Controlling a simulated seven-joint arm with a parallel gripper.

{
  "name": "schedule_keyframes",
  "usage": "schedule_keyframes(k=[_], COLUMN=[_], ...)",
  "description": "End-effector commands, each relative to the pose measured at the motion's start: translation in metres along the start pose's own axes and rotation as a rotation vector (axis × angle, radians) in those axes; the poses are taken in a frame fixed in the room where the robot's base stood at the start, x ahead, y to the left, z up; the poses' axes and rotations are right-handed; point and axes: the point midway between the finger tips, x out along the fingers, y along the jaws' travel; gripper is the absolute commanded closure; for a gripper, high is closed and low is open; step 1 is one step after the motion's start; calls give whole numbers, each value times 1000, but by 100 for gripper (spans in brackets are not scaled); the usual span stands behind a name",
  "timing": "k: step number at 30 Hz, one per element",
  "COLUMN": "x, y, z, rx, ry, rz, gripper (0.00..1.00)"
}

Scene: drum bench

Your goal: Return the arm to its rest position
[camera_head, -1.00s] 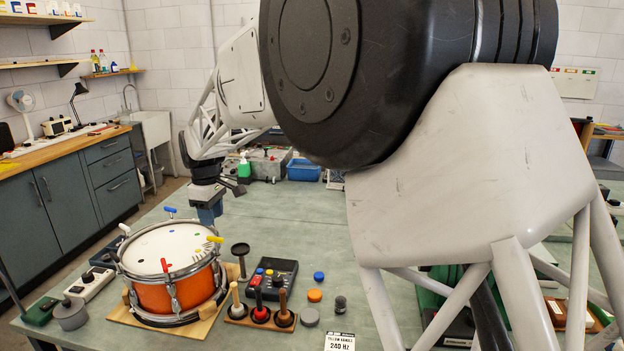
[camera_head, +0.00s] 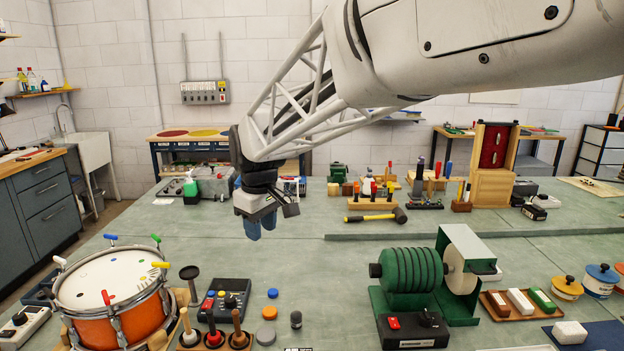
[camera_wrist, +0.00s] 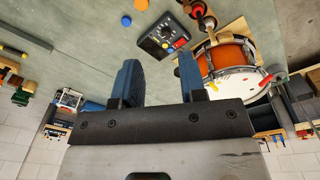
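My gripper (camera_head: 253,228) hangs in the air above the green bench (camera_head: 330,265), to the right of and beyond the drum. Its two blue fingers stand apart in the wrist view (camera_wrist: 160,82), with nothing between them, so it is open and empty. My arm reaches in from the upper right of the head view. The orange drum (camera_head: 128,323) with a white head stands on the bench at the lower left, with coloured handles around its rim. It also shows in the wrist view (camera_wrist: 232,58), beyond the right finger.
A control box (camera_head: 224,298) and a rack of wooden-handled tools (camera_head: 213,341) stand right of the drum. A green drum-shaped machine (camera_head: 411,270) stands at the centre right. A mallet (camera_head: 376,217) and tool stands lie behind. The bench below my gripper is largely clear.

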Motion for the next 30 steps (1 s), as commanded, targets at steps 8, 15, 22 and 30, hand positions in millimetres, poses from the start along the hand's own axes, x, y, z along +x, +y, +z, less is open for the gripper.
schedule_keyframes(k=[8, 15, 22, 30], x=[-14, -16, -12, 1], y=[11, 8, -5, -30], z=[98, 178, 250, 328], rx=[201, 372, 536, 729], ry=[23, 42, 63, 89], rz=[23, 42, 62, 86], gripper=[62, 62, 62, 62])
